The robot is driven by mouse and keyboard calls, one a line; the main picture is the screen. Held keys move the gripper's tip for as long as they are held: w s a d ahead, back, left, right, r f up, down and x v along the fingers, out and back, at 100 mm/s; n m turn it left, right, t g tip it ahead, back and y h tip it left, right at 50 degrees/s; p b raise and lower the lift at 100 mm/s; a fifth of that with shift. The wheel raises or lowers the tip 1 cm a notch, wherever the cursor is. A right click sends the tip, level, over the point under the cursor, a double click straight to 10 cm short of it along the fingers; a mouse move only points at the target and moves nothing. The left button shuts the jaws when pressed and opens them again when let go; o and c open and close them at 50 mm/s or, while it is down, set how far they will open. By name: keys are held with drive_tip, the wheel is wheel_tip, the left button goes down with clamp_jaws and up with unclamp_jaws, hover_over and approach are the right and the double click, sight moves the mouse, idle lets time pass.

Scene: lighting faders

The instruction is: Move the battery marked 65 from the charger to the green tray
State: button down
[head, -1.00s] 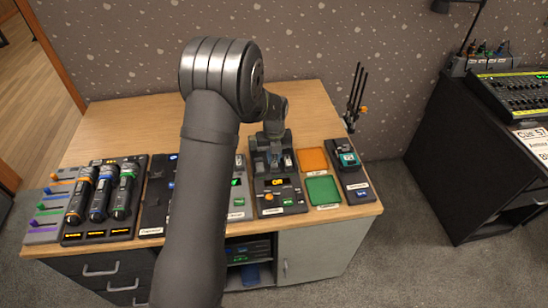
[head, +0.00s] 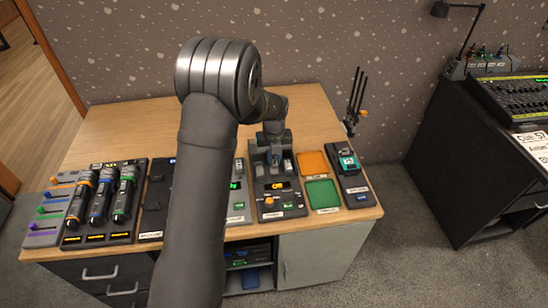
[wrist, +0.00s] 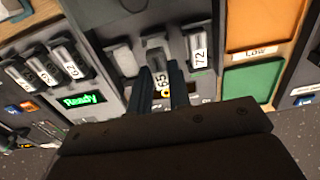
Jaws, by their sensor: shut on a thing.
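The battery marked 65 (wrist: 163,79) is between the two fingers of my gripper (wrist: 160,93) in the wrist view, with its label facing the camera. My gripper is shut on it, over the charger (wrist: 115,30). I cannot tell whether the battery is still seated in its slot. The charger also shows in the head view (head: 279,205), where my gripper (head: 274,165) hides part of its slots. The green tray (wrist: 252,80) is empty, just right of the charger; it also shows in the head view (head: 322,194).
A battery marked 72 (wrist: 199,47) stands in the charger just right of my gripper. An orange tray (head: 314,162) lies behind the green one. Several more batteries stand in a unit with a green "Ready" display (wrist: 80,100) to the left. A dark device (head: 352,180) is right of the trays.

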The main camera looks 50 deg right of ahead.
drive_tip(key=shift+r, duration=0.1)
drive_tip(key=shift+r, duration=2.4)
drive_tip(key=shift+r, duration=0.1)
drive_tip(key=shift+r, duration=1.9)
drive_tip(key=s+a+f, duration=0.1)
drive_tip(key=s, duration=1.4)
drive_tip(key=s+a+f, duration=0.1)
drive_tip(key=s+f, duration=0.1)
drive_tip(key=s, duration=1.2)
hover_over(324, 194)
wheel_tip(324, 194, down, 6)
drive_tip(key=shift+s+f, duration=0.1)
drive_tip(key=shift+f, duration=2.15)
